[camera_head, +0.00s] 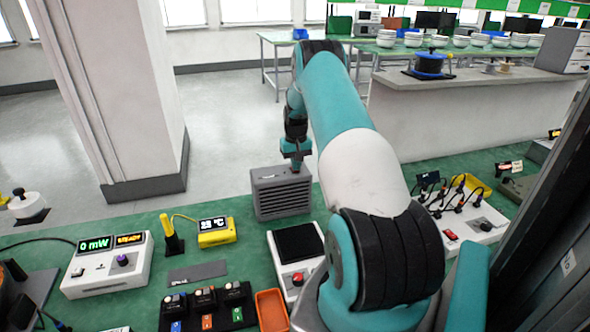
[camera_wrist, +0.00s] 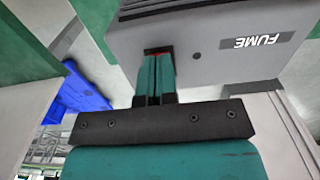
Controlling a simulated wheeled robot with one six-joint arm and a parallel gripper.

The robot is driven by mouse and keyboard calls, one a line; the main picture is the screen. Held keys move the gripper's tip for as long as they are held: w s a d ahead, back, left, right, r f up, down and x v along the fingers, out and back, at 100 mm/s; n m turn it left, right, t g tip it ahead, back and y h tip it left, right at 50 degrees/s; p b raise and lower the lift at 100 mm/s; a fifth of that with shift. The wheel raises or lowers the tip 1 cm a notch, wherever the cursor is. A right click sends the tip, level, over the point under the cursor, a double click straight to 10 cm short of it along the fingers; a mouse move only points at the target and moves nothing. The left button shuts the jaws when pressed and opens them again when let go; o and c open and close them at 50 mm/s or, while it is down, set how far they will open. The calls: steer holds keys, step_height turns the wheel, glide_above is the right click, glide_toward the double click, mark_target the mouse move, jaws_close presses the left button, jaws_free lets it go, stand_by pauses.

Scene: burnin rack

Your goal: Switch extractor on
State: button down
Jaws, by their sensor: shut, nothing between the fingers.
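The extractor is a grey box (camera_head: 282,195) with a louvred front, standing on the green bench in the head view. In the wrist view its grey top (camera_wrist: 215,75) bears a "FUME" label and a small dark switch (camera_wrist: 158,50) with a red strip. My gripper (camera_head: 296,167) points down at the extractor's top. In the wrist view my gripper (camera_wrist: 157,58) is shut and empty, with its fingertips at the switch and covering most of it. I cannot tell whether they touch it or which way it is set.
A box with a green "0 mW" display (camera_head: 105,268), a yellow meter (camera_head: 215,232) and a black-topped unit with a red button (camera_head: 297,252) stand nearby. An orange tray (camera_head: 271,310) lies in front. A white box with cables (camera_head: 470,225) stands right.

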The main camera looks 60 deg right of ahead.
steer(key=shift+f, duration=0.25)
steer(key=shift+r+p, duration=1.85)
steer(key=shift+r, duration=1.7)
